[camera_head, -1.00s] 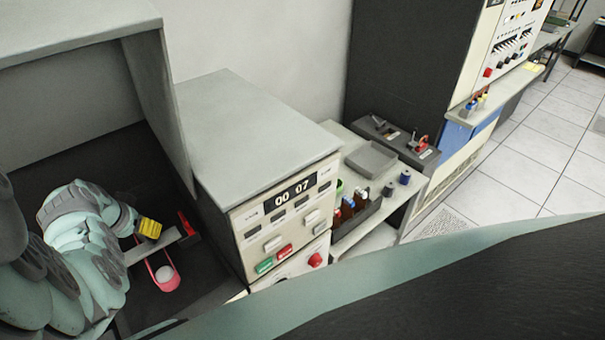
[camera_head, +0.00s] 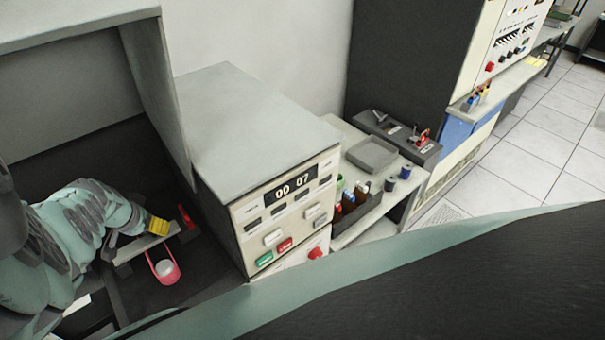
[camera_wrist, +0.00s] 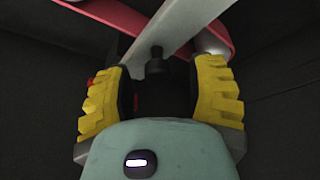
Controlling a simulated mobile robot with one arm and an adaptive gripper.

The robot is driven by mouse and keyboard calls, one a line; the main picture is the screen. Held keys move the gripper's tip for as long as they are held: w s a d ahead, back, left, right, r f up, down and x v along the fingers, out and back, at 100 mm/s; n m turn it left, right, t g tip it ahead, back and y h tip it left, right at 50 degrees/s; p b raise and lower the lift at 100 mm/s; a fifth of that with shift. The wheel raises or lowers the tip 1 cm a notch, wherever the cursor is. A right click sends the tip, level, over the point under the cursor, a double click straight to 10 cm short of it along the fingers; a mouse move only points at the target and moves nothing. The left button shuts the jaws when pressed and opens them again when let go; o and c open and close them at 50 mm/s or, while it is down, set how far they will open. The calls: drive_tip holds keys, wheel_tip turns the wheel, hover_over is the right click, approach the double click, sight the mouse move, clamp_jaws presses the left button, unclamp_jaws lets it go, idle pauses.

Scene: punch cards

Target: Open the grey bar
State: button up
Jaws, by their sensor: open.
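The grey bar (camera_head: 150,241) is a flat, light strip lying slanted inside the dark recess at the left of the head view. In the wrist view the bar (camera_wrist: 185,28) runs diagonally across the top. My gripper (camera_head: 158,227) is at the bar, its yellow finger showing just above it. In the wrist view my gripper (camera_wrist: 160,88) has its two yellow fingers well apart. A dark knob (camera_wrist: 156,60) shows between them, close to the bar's near side. I cannot tell whether either finger touches the bar.
A pink band (camera_head: 164,270) with a pale round thing hangs below the bar. A red piece (camera_head: 186,217) is at the bar's right end. A grey-topped cabinet (camera_head: 250,125) with a "00 07" display stands right of the recess. A bottle rack (camera_head: 352,210) is further right.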

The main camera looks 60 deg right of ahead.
drive_tip(key=shift+o, duration=0.4)
drive_tip(key=shift+d+f, duration=0.1)
clamp_jaws()
idle(0.3)
